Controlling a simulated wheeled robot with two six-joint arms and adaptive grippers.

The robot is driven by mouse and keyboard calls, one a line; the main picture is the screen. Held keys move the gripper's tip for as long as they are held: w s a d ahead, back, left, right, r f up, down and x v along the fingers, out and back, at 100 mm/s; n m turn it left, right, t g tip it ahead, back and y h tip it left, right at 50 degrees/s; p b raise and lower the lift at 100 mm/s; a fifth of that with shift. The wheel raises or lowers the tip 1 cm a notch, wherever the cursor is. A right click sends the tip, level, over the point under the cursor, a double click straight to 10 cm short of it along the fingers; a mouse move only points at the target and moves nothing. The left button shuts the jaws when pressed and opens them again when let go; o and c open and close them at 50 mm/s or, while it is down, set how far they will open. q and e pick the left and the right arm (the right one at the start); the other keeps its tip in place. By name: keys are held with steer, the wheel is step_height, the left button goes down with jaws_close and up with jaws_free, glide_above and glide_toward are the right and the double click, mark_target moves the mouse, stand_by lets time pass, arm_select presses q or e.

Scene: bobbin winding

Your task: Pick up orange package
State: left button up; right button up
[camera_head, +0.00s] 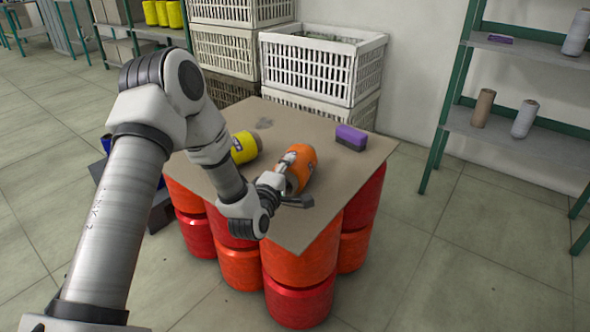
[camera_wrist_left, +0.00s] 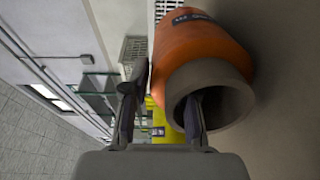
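The orange package (camera_head: 303,164) is an orange spool with a hollow grey-brown core, lying on its side on a brown board (camera_head: 330,143). In the left wrist view the orange spool (camera_wrist_left: 200,50) shows its open core end towards me. My left gripper (camera_head: 292,181) is at this near end, with its fingers apart. One finger reaches into the mouth of the core and the other is outside the spool, with a visible gap to its wall. The left gripper (camera_wrist_left: 165,105) shows in the wrist view too. My right gripper is not in view.
A yellow spool (camera_head: 244,147) lies left of the orange one, partly behind my arm. White crates (camera_head: 322,66) stand behind; a shelf (camera_head: 520,130) is at right.

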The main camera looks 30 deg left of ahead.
arm_select(q)
jaws_close()
